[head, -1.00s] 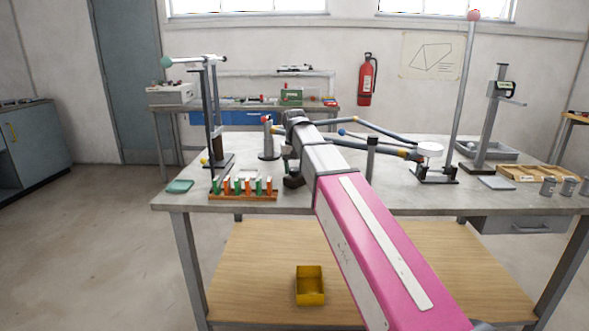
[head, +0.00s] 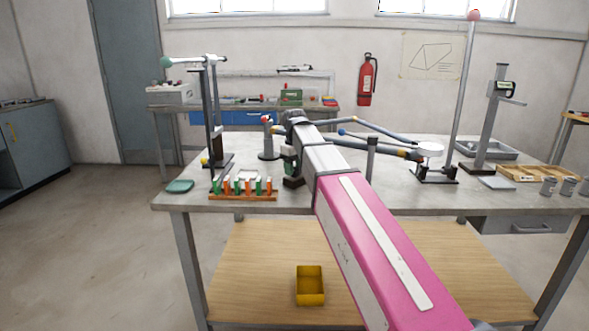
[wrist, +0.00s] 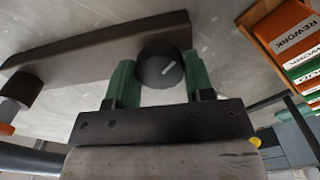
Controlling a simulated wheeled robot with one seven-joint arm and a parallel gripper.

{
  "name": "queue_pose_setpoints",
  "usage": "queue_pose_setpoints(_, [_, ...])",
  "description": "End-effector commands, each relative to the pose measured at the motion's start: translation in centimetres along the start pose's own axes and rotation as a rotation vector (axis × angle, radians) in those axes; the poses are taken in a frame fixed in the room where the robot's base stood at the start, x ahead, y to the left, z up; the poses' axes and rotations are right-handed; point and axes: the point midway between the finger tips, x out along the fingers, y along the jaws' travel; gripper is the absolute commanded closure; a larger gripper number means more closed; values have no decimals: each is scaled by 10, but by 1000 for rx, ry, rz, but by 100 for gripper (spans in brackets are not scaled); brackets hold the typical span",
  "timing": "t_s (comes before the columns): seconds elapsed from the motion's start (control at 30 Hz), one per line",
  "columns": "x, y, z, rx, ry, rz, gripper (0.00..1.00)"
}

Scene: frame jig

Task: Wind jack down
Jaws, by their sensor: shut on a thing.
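I take the knob to be the jack's winding knob; the jack's body cannot be made out for sure. In the head view my gripper (head: 289,163) is low over the workbench, partly hidden by my arm.
A rack of green and orange tags (head: 243,196) stands just left of my gripper; its labels (wrist: 298,40) show in the wrist view. A tall dark stand (head: 212,115) rises behind the rack. A grey post (head: 268,145) stands behind my gripper. The bench's front left is mostly clear.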

Motion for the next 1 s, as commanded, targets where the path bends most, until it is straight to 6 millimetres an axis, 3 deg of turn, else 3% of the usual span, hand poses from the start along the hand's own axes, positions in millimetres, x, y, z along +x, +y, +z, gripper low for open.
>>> queue_pose_setpoints(0.37, [0, 0, 0, -9, 1, 0, 76])
queue_pose_setpoints(0.4, [0, 0, 0, -9, 1, 0, 49])
queue_pose_setpoints(0.47, [0, 0, 0, -9, 1, 0, 29])
queue_pose_setpoints(0.5, [0, 0, 0, -8, 1, 0, 27])
queue_pose_setpoints(0.83, [-3, 0, 0, -7, 1, 0, 27])
queue_pose_setpoints(1.0, [-20, 0, -1, -7, 2, 1, 27])
